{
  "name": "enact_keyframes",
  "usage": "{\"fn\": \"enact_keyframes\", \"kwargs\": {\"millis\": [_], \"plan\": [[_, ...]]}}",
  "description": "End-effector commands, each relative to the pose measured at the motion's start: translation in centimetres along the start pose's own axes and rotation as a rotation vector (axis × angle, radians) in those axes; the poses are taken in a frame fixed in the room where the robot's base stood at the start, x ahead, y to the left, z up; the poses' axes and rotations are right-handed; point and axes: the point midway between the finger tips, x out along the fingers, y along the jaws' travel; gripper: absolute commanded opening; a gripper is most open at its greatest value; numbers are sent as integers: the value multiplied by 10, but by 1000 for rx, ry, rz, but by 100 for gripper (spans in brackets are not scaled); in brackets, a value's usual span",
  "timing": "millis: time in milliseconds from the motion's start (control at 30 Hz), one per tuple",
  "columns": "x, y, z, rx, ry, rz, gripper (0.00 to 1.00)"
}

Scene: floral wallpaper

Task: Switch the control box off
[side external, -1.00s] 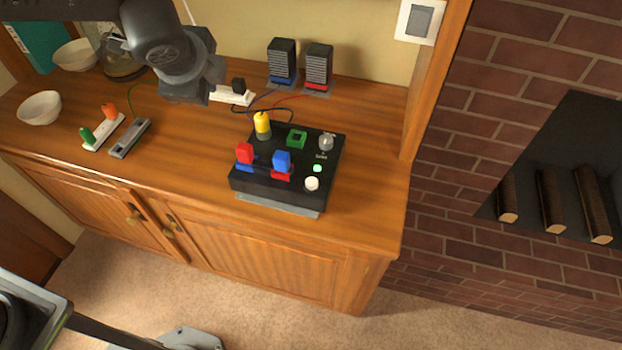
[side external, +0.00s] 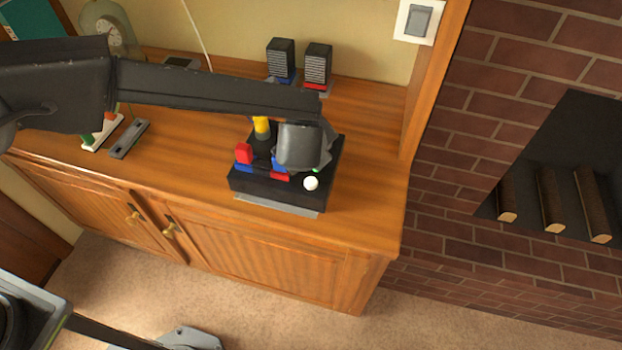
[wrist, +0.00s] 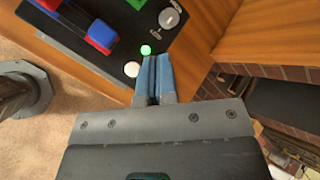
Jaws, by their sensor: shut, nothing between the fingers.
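The black control box (side external: 265,188) stands on the wooden cabinet, with a red switch (side external: 244,153), a yellow-topped knob (side external: 262,126) and a white round button (side external: 311,183). In the wrist view the box (wrist: 112,60) shows a lit green light (wrist: 145,50), the white button (wrist: 132,69), a grey knob (wrist: 169,17) and a blue and red switch (wrist: 101,34). My gripper (wrist: 155,60) is shut and empty, with its blue fingertips beside the green light and white button. Whether they touch the box is unclear. In the side view my wrist hides the box's far right part and the fingertips.
Two small ribbed blocks, one on a blue base (side external: 281,58) and one on a red base (side external: 318,65), stand behind the box. A grey bar (side external: 129,139) lies to the left. A brick fireplace (side external: 462,150) is at the right. The cabinet top right of the box is clear.

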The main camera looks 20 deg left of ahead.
Motion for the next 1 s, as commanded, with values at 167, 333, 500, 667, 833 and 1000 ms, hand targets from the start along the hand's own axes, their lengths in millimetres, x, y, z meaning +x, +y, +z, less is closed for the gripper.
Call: {"fn": "enact_keyframes", "kwargs": {"millis": [167,333,500,667,833,1000], "plan": [[5,4,-3,0,-1,2,0],[19,14,-13,0,0,3,0],[36,27,-26,1,-1,4,0],[49,36,-35,-1,0,2,0],[58,42,-42,-3,0,1,0],[61,44,-44,-2,0,0,0]]}}
